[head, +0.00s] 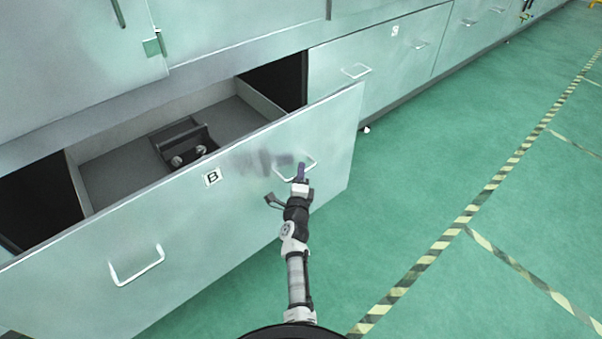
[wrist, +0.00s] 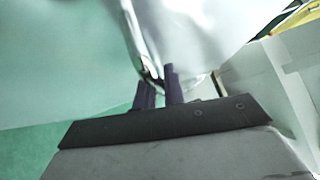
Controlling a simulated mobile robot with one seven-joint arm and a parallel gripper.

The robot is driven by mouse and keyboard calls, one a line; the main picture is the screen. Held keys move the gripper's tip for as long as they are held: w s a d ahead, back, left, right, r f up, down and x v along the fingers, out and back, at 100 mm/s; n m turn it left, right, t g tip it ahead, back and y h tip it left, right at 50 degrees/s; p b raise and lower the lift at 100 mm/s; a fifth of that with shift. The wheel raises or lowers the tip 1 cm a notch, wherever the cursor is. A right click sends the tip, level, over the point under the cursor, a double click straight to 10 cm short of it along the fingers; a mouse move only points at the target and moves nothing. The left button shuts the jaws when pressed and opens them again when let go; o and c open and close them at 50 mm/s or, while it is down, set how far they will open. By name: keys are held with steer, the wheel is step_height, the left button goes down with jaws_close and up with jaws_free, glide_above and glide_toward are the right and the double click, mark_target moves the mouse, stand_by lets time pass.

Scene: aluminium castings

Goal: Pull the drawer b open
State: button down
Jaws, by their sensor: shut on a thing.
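Drawer B (head: 250,195) is a wide pale green drawer with a "B" label (head: 212,177) on its front. It stands well out from the cabinet, and its grey inside shows. It has two white bar handles, a left one (head: 137,268) and a right one (head: 311,163). My gripper (head: 301,172) is at the right handle, shut on its bar. In the wrist view the two dark purple fingers (wrist: 158,90) close around the handle, and the drawer front fills much of the picture.
A dark object with two round parts (head: 185,145) lies inside the drawer. A closed drawer (head: 380,60) with white handles is to the right. The green floor (head: 450,150) at the right is free, with striped tape lines (head: 465,215).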

steer(key=shift+d, duration=0.1)
steer(key=c, duration=1.5)
jaws_free()
steer(key=shift+r, duration=0.1)
